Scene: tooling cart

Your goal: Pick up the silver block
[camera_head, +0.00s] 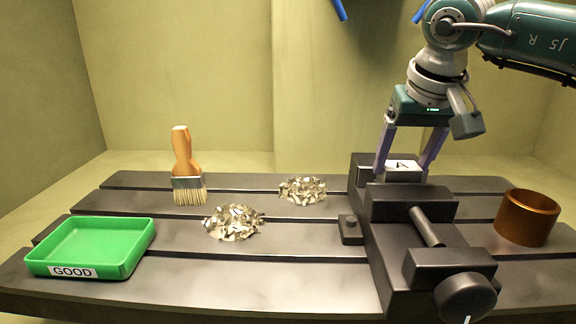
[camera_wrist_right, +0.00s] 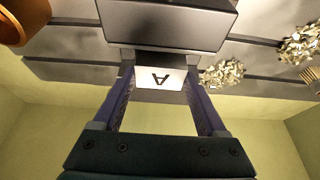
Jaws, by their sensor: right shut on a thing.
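The silver block (camera_head: 404,172) sits between the jaws of a dark vise (camera_head: 412,204), with a letter A on its top face. My right gripper (camera_head: 404,170) reaches down from above with its purple fingers on either side of the block and is shut on it. In the right wrist view the block (camera_wrist_right: 160,77) lies between the two fingertips of the gripper (camera_wrist_right: 161,80), close to the vise jaw (camera_wrist_right: 170,22). The block's lower part is hidden by the vise. My left gripper is not in view.
A green tray labelled GOOD (camera_head: 142,236) stands at the left. A copper-coloured ring (camera_head: 527,218) stands at the right.

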